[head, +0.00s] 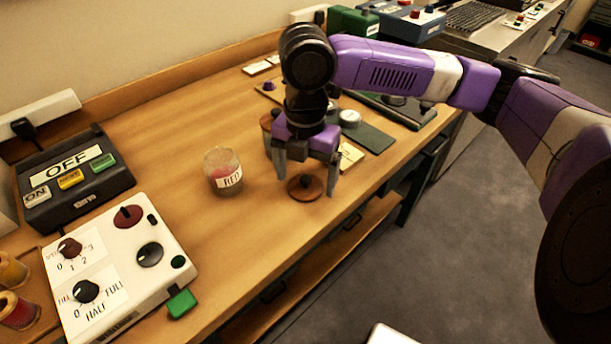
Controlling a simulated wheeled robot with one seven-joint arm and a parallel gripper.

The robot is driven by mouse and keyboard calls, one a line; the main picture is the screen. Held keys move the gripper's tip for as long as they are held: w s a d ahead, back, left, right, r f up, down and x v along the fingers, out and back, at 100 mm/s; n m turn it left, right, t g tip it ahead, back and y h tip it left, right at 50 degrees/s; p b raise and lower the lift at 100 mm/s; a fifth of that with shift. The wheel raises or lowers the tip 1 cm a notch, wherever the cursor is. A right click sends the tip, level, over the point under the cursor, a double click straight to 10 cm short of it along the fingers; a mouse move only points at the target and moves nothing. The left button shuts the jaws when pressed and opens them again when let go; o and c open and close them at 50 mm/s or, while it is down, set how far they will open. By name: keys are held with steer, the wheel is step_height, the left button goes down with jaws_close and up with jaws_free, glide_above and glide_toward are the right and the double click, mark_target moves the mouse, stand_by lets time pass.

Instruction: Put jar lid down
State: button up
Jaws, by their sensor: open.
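The jar lid (305,188), a round brown disc with a dark knob, lies on the wooden table near its front edge. My gripper (308,181) is directly above it and points down. Its two grey fingers are apart, one on each side of the lid. I cannot tell whether either finger touches the lid. A glass jar (222,171) labelled RED, with reddish contents, stands open on the table to the left of the lid.
A white panel with knobs (117,268) and a black OFF box (75,177) stand at the left. A dark green mat (370,138) and small cards lie behind and right of my gripper. A round brown object (267,122) is partly hidden behind it. The table between jar and panel is mostly clear.

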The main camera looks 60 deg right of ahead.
mark_target(306, 178)
step_height(306, 178, up, 12)
steer(key=p, duration=0.1)
steer(key=shift+f, duration=0.15)
stand_by(0.6)
